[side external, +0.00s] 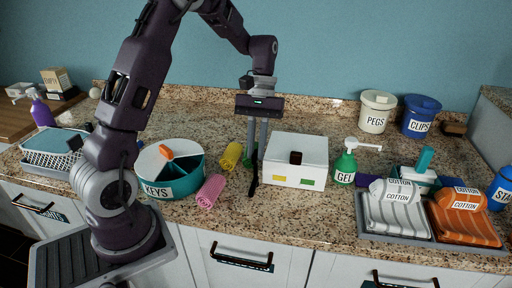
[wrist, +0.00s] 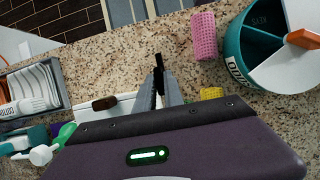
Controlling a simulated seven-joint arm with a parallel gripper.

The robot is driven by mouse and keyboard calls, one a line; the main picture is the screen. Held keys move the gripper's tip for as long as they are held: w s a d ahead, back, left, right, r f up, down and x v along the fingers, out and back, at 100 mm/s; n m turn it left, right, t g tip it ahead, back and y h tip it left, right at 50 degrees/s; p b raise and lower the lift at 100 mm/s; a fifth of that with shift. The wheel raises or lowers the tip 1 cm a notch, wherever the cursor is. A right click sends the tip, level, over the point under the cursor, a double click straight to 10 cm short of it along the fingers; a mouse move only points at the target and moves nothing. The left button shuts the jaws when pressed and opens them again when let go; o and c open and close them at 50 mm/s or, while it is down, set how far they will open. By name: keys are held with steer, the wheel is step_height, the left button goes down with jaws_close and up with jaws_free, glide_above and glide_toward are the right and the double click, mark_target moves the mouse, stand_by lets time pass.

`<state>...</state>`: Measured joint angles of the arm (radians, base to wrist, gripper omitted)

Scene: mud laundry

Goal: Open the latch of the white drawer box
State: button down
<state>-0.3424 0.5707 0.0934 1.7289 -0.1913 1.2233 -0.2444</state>
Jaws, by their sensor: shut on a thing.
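The white drawer box (side external: 288,146) stands on the counter just right of my gripper. Its front has a dark brown latch (side external: 295,158) at the top middle, with a green and a yellow patch below. In the wrist view part of the box (wrist: 126,104) and the dark latch (wrist: 104,103) show left of my fingers; my body hides the rest. My gripper (side external: 257,160) points down beside the box's left side, apart from the latch. It is shut on a thin black stick-like thing (side external: 253,186), which also shows between the fingertips in the wrist view (wrist: 158,66).
Left of my gripper are a yellow roll (side external: 231,156), a pink roll (side external: 210,191) and the round KEYS container (side external: 178,186). A green GEL pump bottle (side external: 345,166) stands close right of the box. The counter in front of the box is clear.

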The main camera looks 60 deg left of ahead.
stand_by(0.3)
steer(key=c, duration=1.4)
jaws_free()
steer(key=shift+c, duration=0.2)
steer(key=v, duration=0.7)
steer(key=shift+r, duration=0.1)
steer(key=s+d+r+m+t+y, duration=0.2)
steer(key=s+d+r, duration=0.3)
steer(key=r, duration=0.1)
steer(key=s+d+m+t, duration=0.3)
steer(key=s, duration=0.4)
steer(key=s+d+m+t+y, duration=0.1)
steer(key=s+d+m+t, duration=0.2)
steer(key=s, duration=0.5)
steer(key=shift+s+d+m+t, duration=0.2)
steer(key=shift+d+m+t, duration=0.2)
steer(key=shift+d+t, duration=0.15)
